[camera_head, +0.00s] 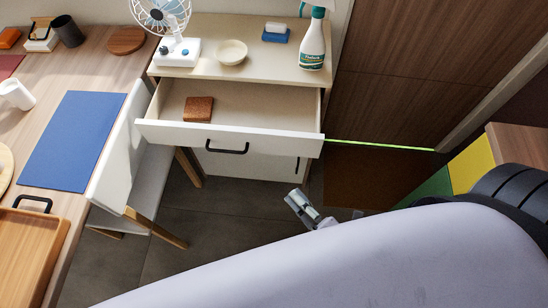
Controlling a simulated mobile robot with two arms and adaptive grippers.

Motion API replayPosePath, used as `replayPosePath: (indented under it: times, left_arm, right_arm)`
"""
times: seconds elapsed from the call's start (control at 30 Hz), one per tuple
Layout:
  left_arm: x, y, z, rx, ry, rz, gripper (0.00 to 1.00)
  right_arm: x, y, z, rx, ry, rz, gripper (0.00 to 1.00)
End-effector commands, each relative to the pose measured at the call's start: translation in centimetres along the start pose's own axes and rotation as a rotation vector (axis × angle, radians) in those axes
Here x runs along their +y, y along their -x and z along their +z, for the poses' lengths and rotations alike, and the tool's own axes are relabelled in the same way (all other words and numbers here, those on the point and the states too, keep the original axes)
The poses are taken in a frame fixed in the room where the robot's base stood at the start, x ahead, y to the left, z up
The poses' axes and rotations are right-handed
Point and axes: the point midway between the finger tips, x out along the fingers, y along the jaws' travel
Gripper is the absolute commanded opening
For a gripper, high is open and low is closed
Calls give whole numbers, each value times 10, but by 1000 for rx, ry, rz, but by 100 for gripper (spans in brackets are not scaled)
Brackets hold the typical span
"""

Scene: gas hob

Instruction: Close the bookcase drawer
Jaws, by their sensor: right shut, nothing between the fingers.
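The bookcase drawer (262,139) is the top drawer of a small white cabinet with a beige top (270,62). It is pulled well out, with a dark bar handle (227,148) on its white front. A brown square item (198,109) lies inside it at the left. My right gripper (298,201) is shut and empty. It appears in front of the cabinet, below the drawer's right end in the picture, apart from the drawer front. My right arm covers the lower right of the view. My left gripper is not in view.
A white chair (121,150) stands close to the cabinet's left, beside a wooden table (88,60). A fan (178,50), bowl (232,52) and spray bottle (312,42) stand on the cabinet top. Dark tiled floor (215,220) is open in front.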

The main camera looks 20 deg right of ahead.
Motion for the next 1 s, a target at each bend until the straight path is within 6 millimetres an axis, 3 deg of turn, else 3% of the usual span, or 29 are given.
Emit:
replayPosePath:
  times: [0.17,0.6,0.8,1.0]
  left_arm:
    - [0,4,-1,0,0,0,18]
    - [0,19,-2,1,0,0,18]
    - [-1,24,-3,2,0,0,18]
    - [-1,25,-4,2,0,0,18]
  right_arm:
    - [6,-16,0,4,16,12,0]
    - [7,-105,2,3,13,11,0]
    - [6,-122,21,4,12,8,0]
    - [4,-128,28,3,12,7,0]
